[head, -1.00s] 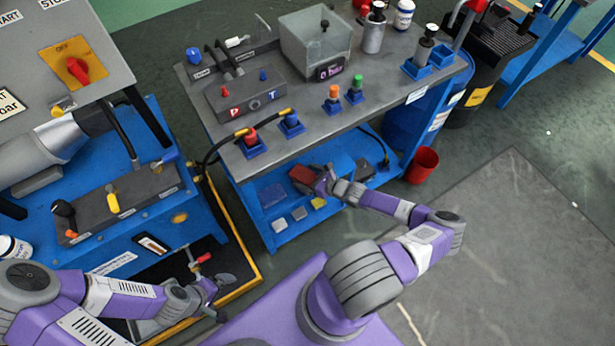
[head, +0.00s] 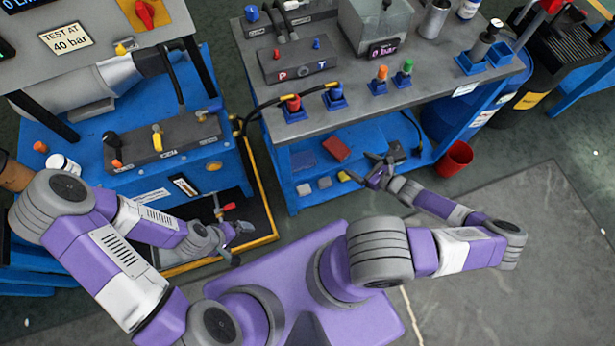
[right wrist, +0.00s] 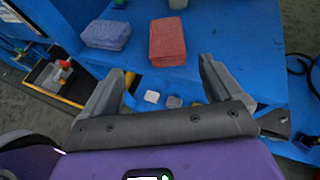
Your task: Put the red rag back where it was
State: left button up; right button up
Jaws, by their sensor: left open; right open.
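The red rag (head: 336,149) lies on the blue lower shelf of the bench, beside a blue rag (head: 303,160) on its left. In the right wrist view the red rag (right wrist: 167,42) is a folded block just beyond my fingers, with the blue rag (right wrist: 106,35) to its left. My right gripper (head: 372,168) is open and empty in front of the shelf, apart from the red rag; its two fingers show in the right wrist view (right wrist: 160,85). My left gripper (head: 238,236) is open over the dark tray at the left stand, near a red-handled valve (head: 228,207).
Several small grey and yellow blocks (head: 325,183) lie along the shelf's front edge. A dark block (head: 397,150) lies on the shelf to the right. A red bucket (head: 455,158) stands on the floor right of the bench. Hoses hang near the bench's left side.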

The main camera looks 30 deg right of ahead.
jog(key=a+n+g+y, duration=0.5)
jog(key=a+n+g, duration=0.5)
jog(key=a, duration=1.1)
jog(key=s+a+r+n+g+h, duration=0.1)
jog(key=s+a+r+n+h, duration=0.1)
jog(key=n, duration=0.8)
jog(key=s+a+r+n+g+h, duration=0.1)
jog(key=s+a+r+n+h, duration=0.1)
jog(key=a+n, duration=0.3)
jog(key=s+n+h, duration=0.1)
jog(key=n, duration=0.3)
jog(key=shift+s+r+n, duration=0.2)
jog(key=shift+s+n, duration=0.2)
jog(key=shift+a, duration=0.1)
notch_tip(320, 180, up, 4)
jog(key=p, duration=0.4)
jog(key=shift+r, duration=0.2)
